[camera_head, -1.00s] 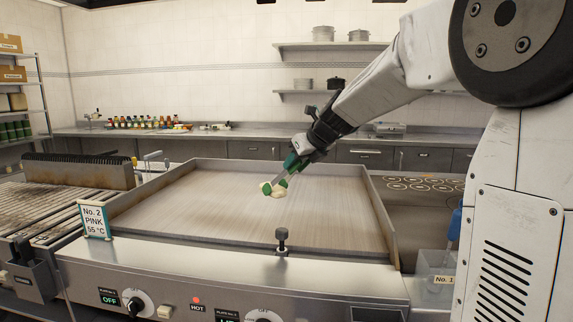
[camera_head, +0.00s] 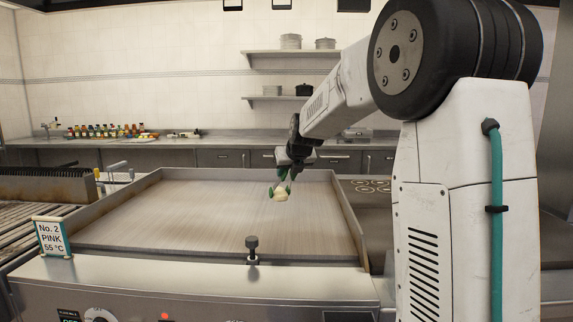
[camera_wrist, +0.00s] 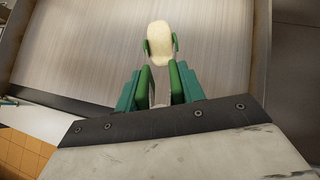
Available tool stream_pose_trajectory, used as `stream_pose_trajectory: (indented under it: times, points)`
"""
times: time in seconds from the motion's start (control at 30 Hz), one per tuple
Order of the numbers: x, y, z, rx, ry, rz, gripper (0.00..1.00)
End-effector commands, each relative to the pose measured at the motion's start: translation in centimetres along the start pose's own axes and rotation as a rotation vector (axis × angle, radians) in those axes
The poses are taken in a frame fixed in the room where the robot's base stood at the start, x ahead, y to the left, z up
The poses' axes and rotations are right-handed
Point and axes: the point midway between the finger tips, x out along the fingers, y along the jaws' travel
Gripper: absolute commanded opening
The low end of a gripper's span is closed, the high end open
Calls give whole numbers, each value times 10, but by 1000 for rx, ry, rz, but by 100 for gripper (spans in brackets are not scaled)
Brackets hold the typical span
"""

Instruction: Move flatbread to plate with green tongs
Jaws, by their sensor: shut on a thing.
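A pale cream flatbread (camera_head: 282,195) is held between the tips of the green tongs (camera_head: 271,190), over the right part of the flat griddle. In the wrist view the flatbread (camera_wrist: 159,44) sits between the two green tong tips, one on each side. My gripper (camera_wrist: 161,92) is shut on the tongs' green handles; it also shows in the head view (camera_head: 292,165). How high the flatbread is above the griddle is hard to tell. No plate is visible in either view.
The flat griddle (camera_head: 190,212) has raised metal side walls and a bare surface. A "No. 2 PINK 55 °C" sign (camera_head: 52,236) stands at its front left, and a dark knob (camera_head: 252,246) stands at its front edge. A slatted grill (camera_head: 25,221) is at the left.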

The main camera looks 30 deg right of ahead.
Motion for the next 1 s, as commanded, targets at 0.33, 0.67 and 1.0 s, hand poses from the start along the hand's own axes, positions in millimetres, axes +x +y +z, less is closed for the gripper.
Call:
stream_pose_trajectory:
  times: [0.33, 0.67, 1.0]
  points:
    - [6, 0, -7, 1, -1, 0, 0]
    - [9, 0, -10, 1, 0, 1, 0]
    - [30, 1, -32, 1, 1, 1, 0]
